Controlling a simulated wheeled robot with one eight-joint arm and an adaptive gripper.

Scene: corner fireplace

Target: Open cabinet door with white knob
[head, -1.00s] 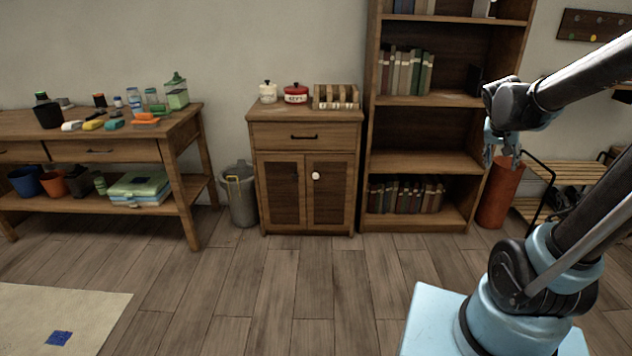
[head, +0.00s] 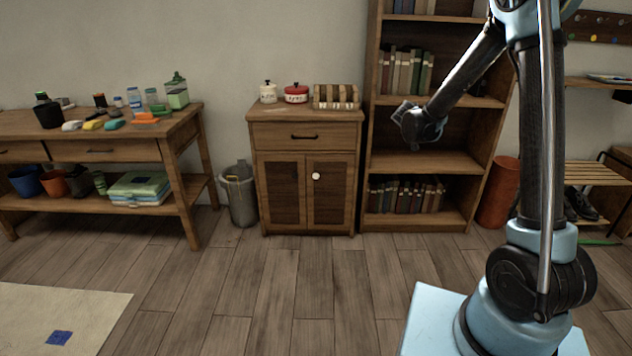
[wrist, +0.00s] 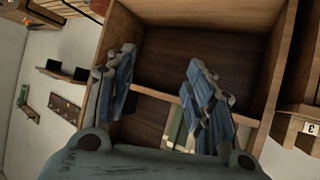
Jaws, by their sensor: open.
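The wooden cabinet (head: 305,196) stands against the back wall, with a drawer (head: 304,137) above two doors. The white knob (head: 316,176) is on the right door (head: 330,196), near the seam between the doors. Both doors look shut. In the head view my arm reaches in front of the bookshelf, to the right of and higher than the knob. My gripper (wrist: 165,100) is open and empty in the wrist view, its two blue fingers apart and facing the bookshelf. The knob does not show in the wrist view.
A wooden bookshelf (head: 420,161) with books stands just right of the cabinet. A grey bin (head: 240,198) and a workbench (head: 172,150) are to the left. Jars and a wooden rack (head: 336,97) sit on the cabinet top. The floor (head: 270,285) in front is clear.

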